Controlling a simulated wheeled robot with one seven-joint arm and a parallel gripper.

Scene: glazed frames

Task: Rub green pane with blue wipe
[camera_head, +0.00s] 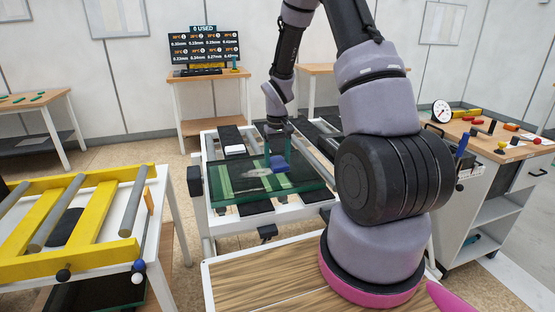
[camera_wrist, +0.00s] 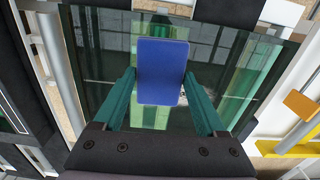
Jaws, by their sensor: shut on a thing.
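The green pane (camera_head: 230,188) is a tinted glass sheet lying flat on black pads of a white-framed stand in the head view. It fills much of the wrist view (camera_wrist: 105,60), with reflections on it. The blue wipe (camera_wrist: 162,72) is a blue block between the two green fingers of my gripper (camera_wrist: 162,85). In the head view the wipe (camera_head: 278,163) is over the pane's right-hand part, below my gripper (camera_head: 277,145). My gripper is shut on the wipe. I cannot tell whether the wipe touches the glass. A pale smudge (camera_head: 258,171) shows on the pane left of the wipe.
A white block (camera_head: 234,150) lies on the stand behind the pane. A yellow frame with rollers (camera_head: 85,215) stands at the left. A cluttered bench (camera_head: 487,150) stands at the right, and a wooden top (camera_head: 280,275) lies in front. A screen (camera_head: 204,47) stands at the back.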

